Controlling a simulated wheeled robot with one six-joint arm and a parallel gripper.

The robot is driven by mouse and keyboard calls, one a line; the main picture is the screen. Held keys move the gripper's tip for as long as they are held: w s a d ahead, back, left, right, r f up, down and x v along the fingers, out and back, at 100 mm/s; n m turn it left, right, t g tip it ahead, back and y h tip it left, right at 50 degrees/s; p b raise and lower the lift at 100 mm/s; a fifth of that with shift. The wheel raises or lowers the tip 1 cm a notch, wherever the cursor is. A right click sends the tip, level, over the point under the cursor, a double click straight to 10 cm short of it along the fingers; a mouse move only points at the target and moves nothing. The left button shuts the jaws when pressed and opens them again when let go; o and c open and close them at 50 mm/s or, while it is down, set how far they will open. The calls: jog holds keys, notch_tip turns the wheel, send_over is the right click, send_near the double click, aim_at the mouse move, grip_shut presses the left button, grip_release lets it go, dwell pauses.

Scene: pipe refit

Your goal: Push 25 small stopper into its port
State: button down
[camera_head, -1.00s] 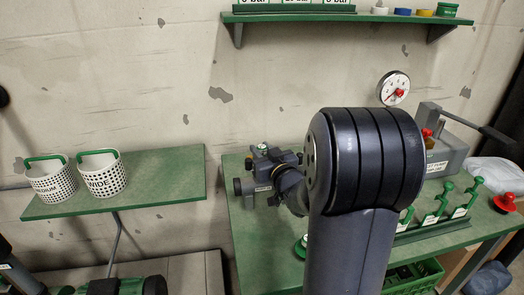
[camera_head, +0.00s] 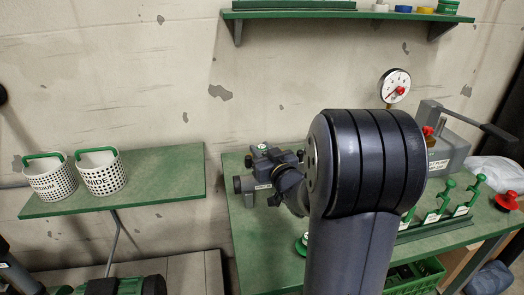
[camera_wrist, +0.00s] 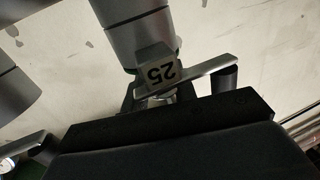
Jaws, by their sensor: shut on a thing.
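In the wrist view, a pale grey block marked 25 (camera_wrist: 157,72), the 25 small stopper, shows with its number upside down. A metal bar (camera_wrist: 205,74) crosses just below it, and a grey cylinder (camera_wrist: 138,35) is directly above. My gripper (camera_wrist: 165,118) is the dark shape across the lower picture, shut on the stopper; its fingertips and the exact contact are largely hidden. In the head view my arm hides the gripper and stopper. A dark grey device (camera_head: 263,170) is on the green table, left of my arm. The port's opening cannot be made out.
A rack of green-handled pieces (camera_head: 436,220) stands right of my arm, with a grey pump-like unit (camera_head: 447,150) behind. Two baskets (camera_head: 102,175) stand on a left shelf. The green table (camera_head: 262,250) has bare space at front left.

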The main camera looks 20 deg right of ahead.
jog(key=shift+f, duration=0.15)
jog(key=c, duration=1.4)
grip_release()
jog(key=shift+s, duration=0.1)
jog(key=s, duration=1)
jog(key=shift+s+d, duration=0.25)
jog(key=shift+s, duration=0.15)
jog(key=w, duration=0.8)
jog(key=shift+w+a, duration=0.15)
jog(key=shift+w, duration=0.25)
